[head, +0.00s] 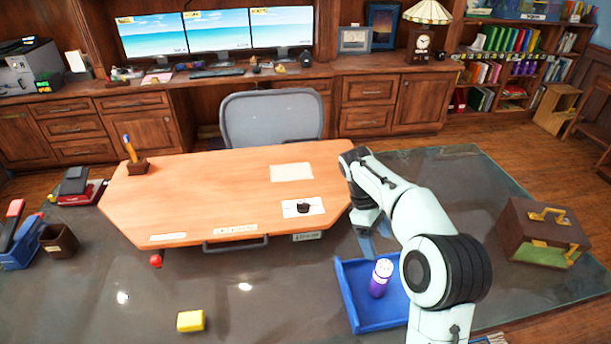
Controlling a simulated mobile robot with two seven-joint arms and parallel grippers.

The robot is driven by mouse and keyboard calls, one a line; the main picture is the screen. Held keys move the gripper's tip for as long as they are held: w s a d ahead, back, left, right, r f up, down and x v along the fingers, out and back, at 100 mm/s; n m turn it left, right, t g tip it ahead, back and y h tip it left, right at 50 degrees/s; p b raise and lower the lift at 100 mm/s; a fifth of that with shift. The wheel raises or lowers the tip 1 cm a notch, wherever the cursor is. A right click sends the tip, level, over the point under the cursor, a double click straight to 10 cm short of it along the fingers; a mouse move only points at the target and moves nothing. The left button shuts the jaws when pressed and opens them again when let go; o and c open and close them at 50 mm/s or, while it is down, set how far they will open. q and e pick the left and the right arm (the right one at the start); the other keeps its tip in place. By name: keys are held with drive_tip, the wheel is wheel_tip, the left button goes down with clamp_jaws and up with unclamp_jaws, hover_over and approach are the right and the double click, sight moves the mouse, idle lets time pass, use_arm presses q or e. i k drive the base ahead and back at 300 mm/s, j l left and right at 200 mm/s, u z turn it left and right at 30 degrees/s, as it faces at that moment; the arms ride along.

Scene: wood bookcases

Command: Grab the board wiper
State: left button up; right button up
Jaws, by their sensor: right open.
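A small yellow block (190,320) lies on the dark glossy desk at the front left; it may be the board wiper, but I cannot tell for certain. A small dark object (303,208) sits on a white sheet on the wooden board. My right gripper (369,228) points down just off the board's right edge, behind the blue tray and well to the right of the yellow block. It is open; its fingertips are small and partly hidden by my right arm. My left gripper is not in view.
A blue tray (357,318) holds a purple-and-white bottle (380,278). A brown case (543,232) stands at the right. A pen holder (137,166) stands on the wooden board (215,190). A red object (156,260) lies near its front edge. The desk's front middle is mostly clear.

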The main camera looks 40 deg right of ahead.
sight(188, 322)
drive_tip(key=k, duration=1)
